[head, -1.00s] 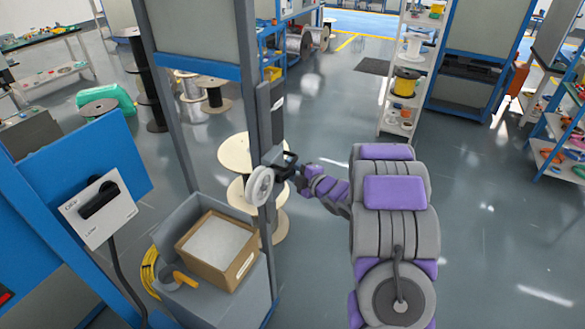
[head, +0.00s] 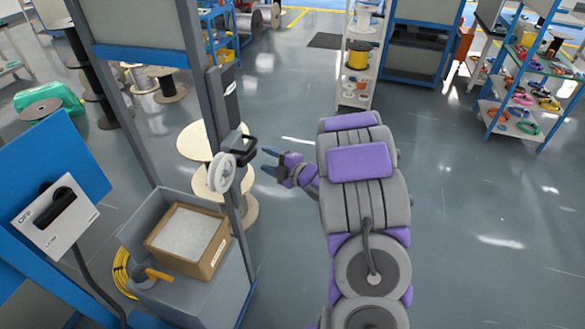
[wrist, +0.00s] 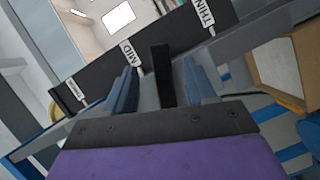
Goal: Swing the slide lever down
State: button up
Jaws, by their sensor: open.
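The slide lever is a black handle (head: 243,143) on a dark plate (head: 222,100) fixed to a grey post, just above a white wheel (head: 222,172). In the wrist view, the plate (wrist: 182,40) carries labels including MID and THIN, and the upright black handle bar (wrist: 162,75) appears between my fingers, close to the MID label. My gripper (head: 267,162) is open and empty, a short gap to the right of the handle in the head view. Its two blue-grey fingers also show in the wrist view (wrist: 160,90).
A grey bin (head: 205,295) with a cardboard box (head: 186,238) stands below the post. A switch panel (head: 55,218) is at the left. Wooden spools (head: 200,142) stand behind the post. Open floor lies to the right of my arm, with shelves farther back.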

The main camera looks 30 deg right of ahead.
jog(key=p+v, duration=0.1)
jog(key=v, duration=0.9)
